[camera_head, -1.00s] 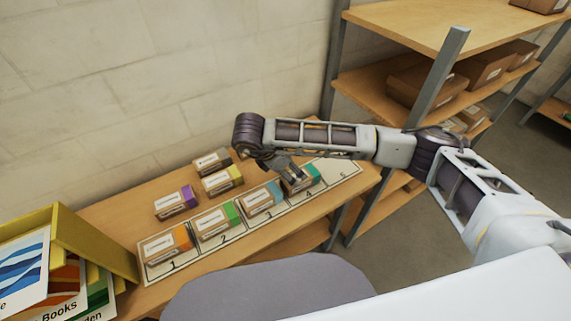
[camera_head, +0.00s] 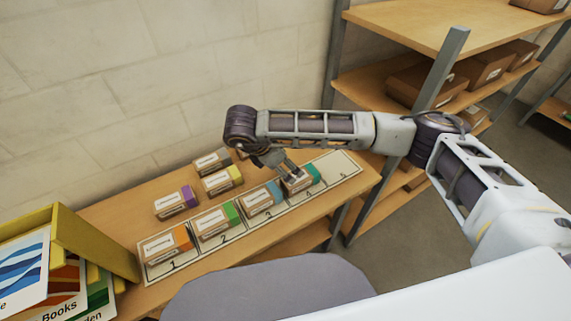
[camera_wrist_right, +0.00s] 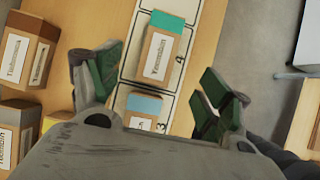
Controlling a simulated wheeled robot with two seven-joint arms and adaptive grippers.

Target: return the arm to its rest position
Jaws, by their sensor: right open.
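My right arm reaches in from the right over the table. Its gripper (camera_head: 293,172) is open and empty, just above the teal-ended box (camera_head: 300,181) in space 4 of the numbered strip (camera_head: 340,166). In the right wrist view the open fingers (camera_wrist_right: 165,75) stand apart, with the teal-ended box (camera_wrist_right: 160,55) lying between and beyond them. The orange (camera_head: 167,244), green (camera_head: 216,221) and blue-ended (camera_head: 262,198) boxes lie in spaces 1, 2 and 3. Space 5 is bare. My left gripper is out of view.
Purple (camera_head: 175,203), yellow (camera_head: 221,181) and brown-ended (camera_head: 211,162) boxes lie behind the strip. A yellow bin (camera_head: 95,235) with cards stands at the left. A shelf unit (camera_head: 400,80) with cartons stands behind my right arm. A grey rounded surface (camera_head: 265,290) is in front.

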